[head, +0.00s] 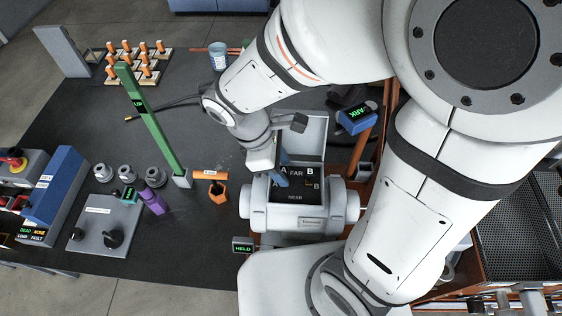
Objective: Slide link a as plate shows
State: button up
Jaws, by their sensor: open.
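The terminal box (297,218) is white with a dark plate (298,196) on its open top. The plate carries the letters A and B, with FAR towards the top and NEAR towards the bottom. A small blue piece (283,179) lies by the A side; I cannot tell whether it is link a or a fingertip. A small yellowish mark (308,184) shows by the B side. My gripper (274,168) is open over the A side, pointing down. Its fingers partly hide the left of the plate, and I cannot tell whether they touch anything.
The lid (304,130) stands raised behind the plate. A green post (150,125) and an orange cup (217,192) stand to the left. A sign (243,246) reading HELD is at the front. A blue block (357,120) lies to the right. My arm covers much of the right.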

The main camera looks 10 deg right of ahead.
jog(key=shift+r, duration=0.1)
jog(key=shift+w+a+r+p, duration=0.1)
jog(key=shift+a+r+p, duration=0.1)
jog(key=shift+r+p, duration=0.45)
jog(key=p+v, duration=0.5)
jog(key=v, duration=0.1)
jog(key=shift+r, duration=0.2)
jog(key=shift+a, duration=0.15)
